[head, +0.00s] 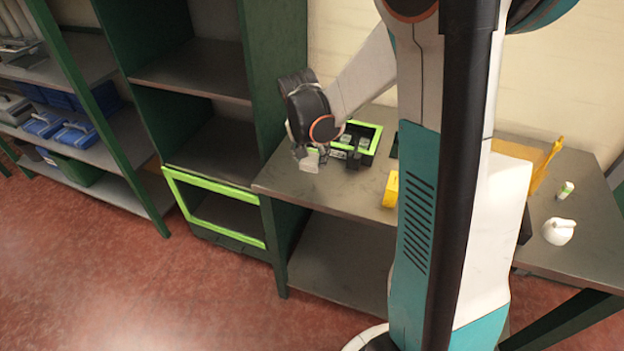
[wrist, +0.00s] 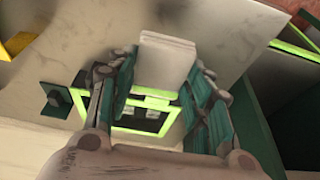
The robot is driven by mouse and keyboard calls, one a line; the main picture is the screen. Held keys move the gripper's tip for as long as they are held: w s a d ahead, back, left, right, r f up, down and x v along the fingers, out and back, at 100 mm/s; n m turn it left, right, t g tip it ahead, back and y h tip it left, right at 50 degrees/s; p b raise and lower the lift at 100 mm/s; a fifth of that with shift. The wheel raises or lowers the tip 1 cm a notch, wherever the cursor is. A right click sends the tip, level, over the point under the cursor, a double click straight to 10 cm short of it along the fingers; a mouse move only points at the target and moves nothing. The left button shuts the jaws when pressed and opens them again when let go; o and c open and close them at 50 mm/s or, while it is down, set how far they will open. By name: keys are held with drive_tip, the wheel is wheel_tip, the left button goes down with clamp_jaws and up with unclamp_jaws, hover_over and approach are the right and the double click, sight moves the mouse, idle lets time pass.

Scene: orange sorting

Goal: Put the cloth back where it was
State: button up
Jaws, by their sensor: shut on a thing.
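My gripper (head: 306,152) is above the left part of the grey bench, near its front edge. In the wrist view, the gripper (wrist: 165,66) has its two teal fingers on either side of a folded whitish cloth (wrist: 168,60) and is shut on it. In the head view, the cloth (head: 309,162) hangs just below the fingers, and I cannot tell whether it touches the bench. A black tray with a bright green rim (head: 378,141) is just right of the gripper. It also shows behind the fingers in the wrist view (wrist: 172,119).
The grey bench (head: 335,187) has free room in front of the tray. A yellow object (head: 391,189) is at its front edge. A white rounded object (head: 558,231) and a small bottle (head: 565,190) are at right. A green-framed bin (head: 180,192) is in the left shelf.

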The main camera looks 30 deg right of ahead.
wheel_tip(320, 180, down, 8)
drive_tip(key=shift+r+b, duration=0.15)
drive_tip(key=shift+b, duration=1)
drive_tip(key=o, duration=0.9)
drive_tip(key=shift+o, duration=0.2)
